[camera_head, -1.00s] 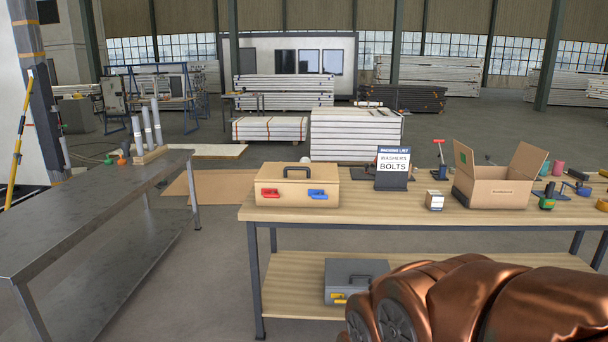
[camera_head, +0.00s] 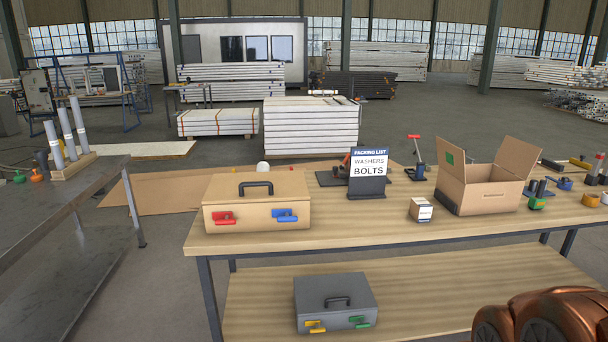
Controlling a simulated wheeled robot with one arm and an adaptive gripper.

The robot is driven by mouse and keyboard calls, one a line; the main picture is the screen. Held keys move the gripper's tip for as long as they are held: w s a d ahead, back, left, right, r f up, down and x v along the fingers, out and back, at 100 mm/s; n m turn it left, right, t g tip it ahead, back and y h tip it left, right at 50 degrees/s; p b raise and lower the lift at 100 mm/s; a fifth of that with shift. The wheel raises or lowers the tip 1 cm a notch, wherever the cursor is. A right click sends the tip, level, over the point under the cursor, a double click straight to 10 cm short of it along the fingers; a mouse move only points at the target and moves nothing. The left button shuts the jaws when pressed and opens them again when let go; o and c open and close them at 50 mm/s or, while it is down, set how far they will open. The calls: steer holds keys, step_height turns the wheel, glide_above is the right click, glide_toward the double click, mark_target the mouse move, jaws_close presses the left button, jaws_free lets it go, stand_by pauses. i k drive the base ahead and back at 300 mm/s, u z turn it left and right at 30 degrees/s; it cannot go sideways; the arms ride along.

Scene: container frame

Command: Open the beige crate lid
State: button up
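The beige crate (camera_head: 257,207) stands at the left end of the wooden table, its front facing me. Its lid (camera_head: 232,188) is shut, with a black handle (camera_head: 256,184) on top. A red latch (camera_head: 223,218) is on the front left and a blue latch (camera_head: 285,215) on the front right. My gripper is outside the view. Only a copper-coloured part of my own body shows at the bottom right, well apart from the crate.
A packing-list sign (camera_head: 367,173), a small box (camera_head: 420,210) and an open cardboard box (camera_head: 485,188) stand right of the crate. A grey case (camera_head: 335,302) lies on the lower shelf. A metal table (camera_head: 60,205) is at left. Floor between the tables is clear.

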mark_target(257, 179)
steer(key=z, duration=0.05)
steer(key=i, duration=0.75)
steer(key=u, duration=0.95)
steer(key=i, duration=0.65)
steer(key=u, duration=0.75)
